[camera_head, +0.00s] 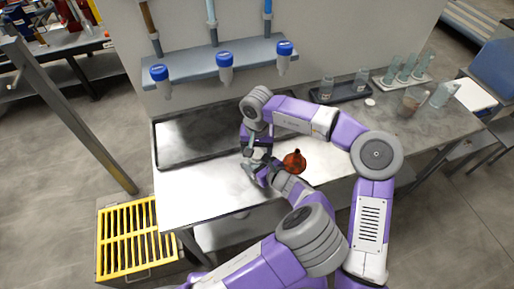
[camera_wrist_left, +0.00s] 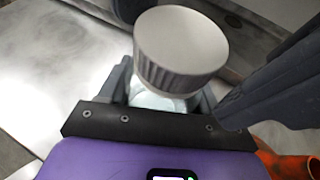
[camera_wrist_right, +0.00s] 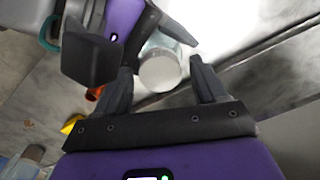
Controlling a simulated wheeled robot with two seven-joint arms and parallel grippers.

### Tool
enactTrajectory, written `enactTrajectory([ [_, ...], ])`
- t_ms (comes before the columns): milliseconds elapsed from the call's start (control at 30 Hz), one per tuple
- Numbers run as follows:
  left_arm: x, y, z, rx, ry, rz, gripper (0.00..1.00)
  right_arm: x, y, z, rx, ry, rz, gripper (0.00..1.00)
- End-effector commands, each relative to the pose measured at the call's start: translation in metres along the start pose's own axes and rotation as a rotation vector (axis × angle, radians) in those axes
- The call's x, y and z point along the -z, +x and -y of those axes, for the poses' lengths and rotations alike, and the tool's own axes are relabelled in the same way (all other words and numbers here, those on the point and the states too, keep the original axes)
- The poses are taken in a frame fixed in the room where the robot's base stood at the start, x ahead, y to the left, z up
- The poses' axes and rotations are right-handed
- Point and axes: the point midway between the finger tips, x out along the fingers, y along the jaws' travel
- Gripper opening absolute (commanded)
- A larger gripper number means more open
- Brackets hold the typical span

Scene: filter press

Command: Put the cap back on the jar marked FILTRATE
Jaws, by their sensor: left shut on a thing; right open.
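A clear jar (camera_wrist_left: 150,99) with a white ribbed cap (camera_wrist_left: 185,45) on its top is between the fingers of my left gripper (camera_wrist_left: 165,95), which is shut on the jar. The cap and jar also show in the right wrist view, the cap (camera_wrist_right: 160,72) in front of the jar (camera_wrist_right: 172,32). My right gripper (camera_wrist_right: 165,80) is open, its fingers on either side of the cap with gaps. I cannot tell whether the cap is seated. No label is readable. In the head view my left gripper (camera_head: 262,168) and right gripper (camera_head: 250,150) meet above the counter.
An orange funnel (camera_head: 294,161) stands close to the right of the grippers. A large dark tray (camera_head: 175,158) lies to the left. A small white disc (camera_head: 370,102) lies near a dark tray (camera_head: 345,96) with two jars. Blue-capped bottles (camera_head: 225,60) hang from the shelf. The counter's front left is clear.

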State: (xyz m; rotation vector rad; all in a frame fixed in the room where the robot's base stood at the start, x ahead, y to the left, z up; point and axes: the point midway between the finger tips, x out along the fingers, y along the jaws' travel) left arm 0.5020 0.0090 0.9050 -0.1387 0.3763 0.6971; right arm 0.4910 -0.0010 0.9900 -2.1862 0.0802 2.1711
Motion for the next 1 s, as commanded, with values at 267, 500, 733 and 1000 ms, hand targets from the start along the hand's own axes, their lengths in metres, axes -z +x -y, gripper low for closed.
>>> enactTrajectory([
  [267, -0.0004, 0.0, 0.0001, 0.0, 0.0, 0.001, 0.0, 0.0, -0.0003, 0.0, 0.0, 0.0, 0.0, 0.43],
  [500, -0.0004, 0.0, 0.0, 0.0, 0.0, 0.001, 0.0, 0.0, -0.0005, 0.0, 0.0, 0.001, 0.0, 0.11],
  [733, -0.0004, 0.0, 0.0, 0.0, 0.0, 0.001, 0.0, 0.0001, -0.0008, 0.0001, 0.001, 0.194, -0.001, 0.11],
  [1000, -0.0004, 0.0, -0.0001, 0.0, 0.0, 0.001, 0.0, 0.0002, -0.0004, -0.0003, 0.0, 0.287, 0.0, 0.11],
])
